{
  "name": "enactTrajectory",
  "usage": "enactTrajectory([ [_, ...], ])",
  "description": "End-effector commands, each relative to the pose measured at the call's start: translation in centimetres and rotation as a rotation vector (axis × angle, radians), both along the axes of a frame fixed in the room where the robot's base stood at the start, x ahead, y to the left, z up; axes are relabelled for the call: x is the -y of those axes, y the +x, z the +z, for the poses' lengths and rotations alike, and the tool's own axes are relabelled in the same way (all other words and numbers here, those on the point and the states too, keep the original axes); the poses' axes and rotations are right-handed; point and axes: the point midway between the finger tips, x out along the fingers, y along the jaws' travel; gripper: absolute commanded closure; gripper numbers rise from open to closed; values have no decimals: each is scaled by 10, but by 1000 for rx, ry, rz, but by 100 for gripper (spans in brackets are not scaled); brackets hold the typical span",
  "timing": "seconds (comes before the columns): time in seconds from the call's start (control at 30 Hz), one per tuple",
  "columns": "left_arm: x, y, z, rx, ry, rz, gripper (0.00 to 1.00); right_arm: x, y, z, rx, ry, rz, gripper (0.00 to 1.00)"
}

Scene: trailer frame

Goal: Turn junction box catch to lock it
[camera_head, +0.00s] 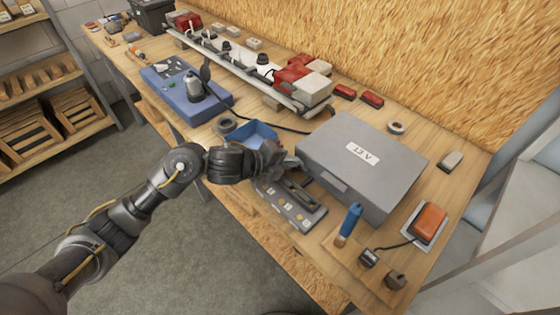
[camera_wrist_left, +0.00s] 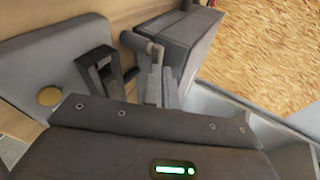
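The junction box appears to be the closed grey case (camera_head: 372,150) with a white label on its lid, on the workbench. Its side also shows in the left wrist view (camera_wrist_left: 192,45). A small grey bent lever, apparently the catch (camera_wrist_left: 141,44), stands out from the box side. My left gripper (camera_head: 292,163) is at the box's left edge. In the left wrist view its two pale fingers (camera_wrist_left: 162,78) are close together, with their tips at the lever. Whether they grip it is unclear. My right gripper is out of view.
A grey plate with a dark handle (camera_head: 300,215) lies below my left gripper. A blue bin (camera_head: 258,133) is behind it. A wooden wall (camera_head: 430,60) closes the back.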

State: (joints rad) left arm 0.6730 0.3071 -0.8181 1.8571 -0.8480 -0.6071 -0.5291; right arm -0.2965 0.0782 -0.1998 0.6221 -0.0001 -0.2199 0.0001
Motion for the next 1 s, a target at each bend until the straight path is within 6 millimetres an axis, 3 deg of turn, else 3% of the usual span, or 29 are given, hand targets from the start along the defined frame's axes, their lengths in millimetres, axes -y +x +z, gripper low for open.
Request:
enactTrajectory([
  [1.0,1,1,-2,-3,0,-2,100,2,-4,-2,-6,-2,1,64],
])
